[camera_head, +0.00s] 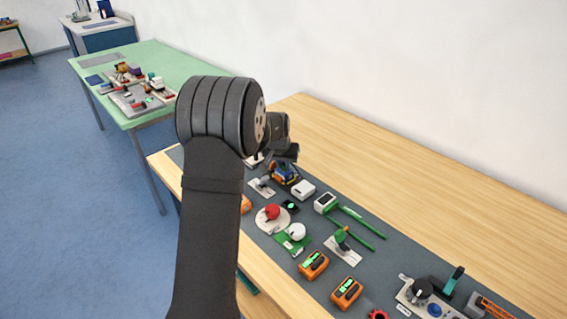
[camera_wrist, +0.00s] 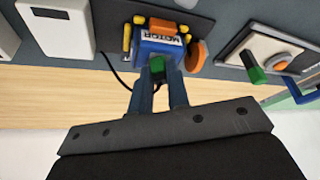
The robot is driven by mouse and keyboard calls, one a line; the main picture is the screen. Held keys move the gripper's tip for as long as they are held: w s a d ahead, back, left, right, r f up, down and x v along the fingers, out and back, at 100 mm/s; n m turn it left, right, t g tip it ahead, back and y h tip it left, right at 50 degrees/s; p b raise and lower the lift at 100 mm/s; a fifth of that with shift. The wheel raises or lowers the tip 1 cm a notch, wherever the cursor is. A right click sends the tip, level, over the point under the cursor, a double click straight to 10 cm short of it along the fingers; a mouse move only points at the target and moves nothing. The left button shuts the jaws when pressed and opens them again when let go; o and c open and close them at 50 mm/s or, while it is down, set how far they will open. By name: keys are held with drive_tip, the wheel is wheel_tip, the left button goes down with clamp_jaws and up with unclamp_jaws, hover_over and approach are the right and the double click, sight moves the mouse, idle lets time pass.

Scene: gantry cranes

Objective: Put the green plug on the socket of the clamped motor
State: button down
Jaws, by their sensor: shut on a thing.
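The blue motor (camera_wrist: 172,44) with its white MOTOR label sits on a dark base plate in the wrist view. Yellow pegs and orange parts stand around it. The motor (camera_head: 285,173) also shows in the head view, partly under my gripper (camera_head: 287,154). In the wrist view my gripper (camera_wrist: 161,72) is shut on the green plug (camera_wrist: 159,63), right at the near face of the motor. The fingers and plug cover the socket, so I cannot tell whether the plug is in it or just in front of it.
A white box (camera_wrist: 58,22) lies left of the motor in the wrist view. A plate with a green lever (camera_wrist: 252,66) and orange knob stands to the right. Black cable (camera_wrist: 116,76) runs beside the motor. The wooden table (camera_head: 400,180) is bare toward the wall.

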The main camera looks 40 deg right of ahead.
drive_tip(key=c, duration=0.8)
unclamp_jaws()
drive_tip(key=shift+r, duration=3.5)
drive_tip(key=shift+f, duration=3.4)
